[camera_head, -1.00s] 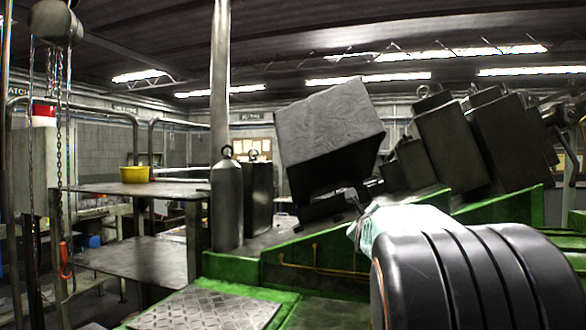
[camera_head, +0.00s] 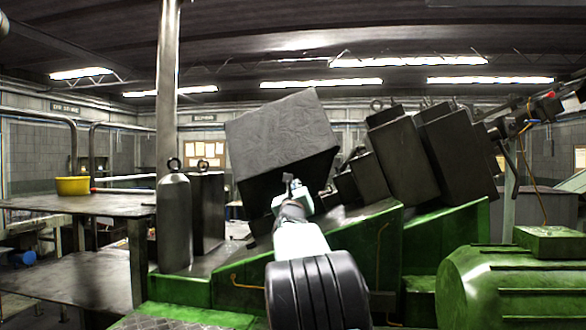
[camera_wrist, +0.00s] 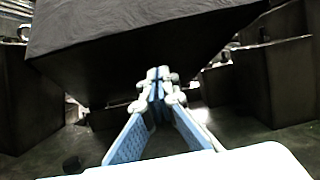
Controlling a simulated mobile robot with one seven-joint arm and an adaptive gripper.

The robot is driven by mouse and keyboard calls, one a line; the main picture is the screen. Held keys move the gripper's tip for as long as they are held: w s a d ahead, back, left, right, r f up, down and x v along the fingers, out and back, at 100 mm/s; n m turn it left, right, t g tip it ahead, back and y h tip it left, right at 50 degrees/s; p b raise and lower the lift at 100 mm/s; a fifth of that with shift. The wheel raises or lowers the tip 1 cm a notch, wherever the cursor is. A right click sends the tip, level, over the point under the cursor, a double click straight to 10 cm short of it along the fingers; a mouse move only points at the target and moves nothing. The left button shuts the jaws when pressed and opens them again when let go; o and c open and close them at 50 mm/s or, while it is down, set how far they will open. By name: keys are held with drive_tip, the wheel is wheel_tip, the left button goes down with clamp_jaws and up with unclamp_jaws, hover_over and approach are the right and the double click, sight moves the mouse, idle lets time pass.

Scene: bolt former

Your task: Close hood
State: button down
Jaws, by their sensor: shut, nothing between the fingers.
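The hood (camera_head: 285,132) is a large dark grey box with a worn, lighter face. It stands tilted up on the green machine in the middle of the head view. In the wrist view the hood (camera_wrist: 140,40) fills the top, its dark underside facing me. My gripper (camera_head: 290,183) is in front of the hood's lower part in the head view. In the wrist view my gripper (camera_wrist: 158,74) is shut, with its blue-padded fingers meeting at the tips and nothing between them. The tips overlap the hood's dark underside; I cannot tell whether they touch it.
The green machine frame (camera_head: 440,225) slopes up to the right, with dark blocks (camera_head: 400,155) on it beside the hood. A green ribbed motor housing (camera_head: 510,290) is at the lower right. A grey cylinder (camera_head: 173,222) and a metal table (camera_head: 85,203) with a yellow bucket (camera_head: 72,186) stand left.

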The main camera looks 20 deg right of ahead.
sight(294, 168)
drive_tip(key=shift+w+d+r+p, duration=0.25)
drive_tip(key=shift+w+r+p, duration=0.75)
drive_tip(key=shift+w, duration=0.1)
drive_tip(key=shift+w+d+r+p, duration=0.2)
drive_tip(key=shift+w+r+p, duration=0.75)
drive_tip(key=shift+w, duration=0.1)
